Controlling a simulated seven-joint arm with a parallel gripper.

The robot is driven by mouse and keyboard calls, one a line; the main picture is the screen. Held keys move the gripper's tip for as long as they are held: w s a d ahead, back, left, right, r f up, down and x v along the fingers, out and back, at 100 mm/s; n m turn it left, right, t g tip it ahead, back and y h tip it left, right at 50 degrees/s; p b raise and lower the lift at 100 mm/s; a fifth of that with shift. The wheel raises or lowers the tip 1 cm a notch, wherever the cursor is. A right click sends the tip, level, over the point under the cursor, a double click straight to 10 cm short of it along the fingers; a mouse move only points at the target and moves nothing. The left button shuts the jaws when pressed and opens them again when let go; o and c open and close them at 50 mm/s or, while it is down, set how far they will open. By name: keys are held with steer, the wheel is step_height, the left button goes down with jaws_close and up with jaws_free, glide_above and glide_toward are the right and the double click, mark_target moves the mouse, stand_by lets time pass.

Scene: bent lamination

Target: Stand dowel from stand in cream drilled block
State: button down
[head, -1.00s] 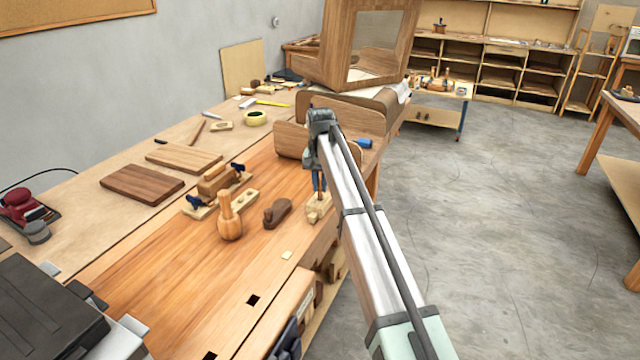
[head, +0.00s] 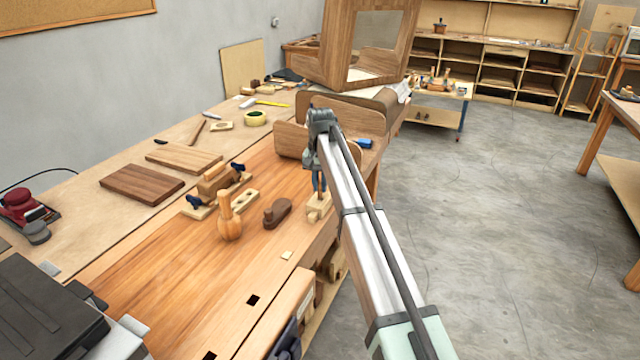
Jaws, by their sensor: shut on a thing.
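My gripper (head: 319,190) points down at the right side of the bench, partly hidden by my own arm. It is shut on a thin brown dowel (head: 323,186), of which only a small part shows. A cream block (head: 318,209) lies directly below the fingers, partly covered by my arm. Whether the dowel's lower end is in a hole or just above the block cannot be told. A pale wooden piece with dark holes (head: 245,200), perhaps the stand, lies to the left.
Curved wooden panels (head: 345,115) stand behind my gripper. The bench's right edge is close to the block. The front bench top is mostly clear.

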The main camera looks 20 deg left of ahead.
steer(key=shift+f, duration=0.95)
stand_by(1.0)
steer(key=c, duration=0.6)
jaws_free()
steer(key=shift+r, duration=0.1)
steer(key=shift+r, duration=3.9)
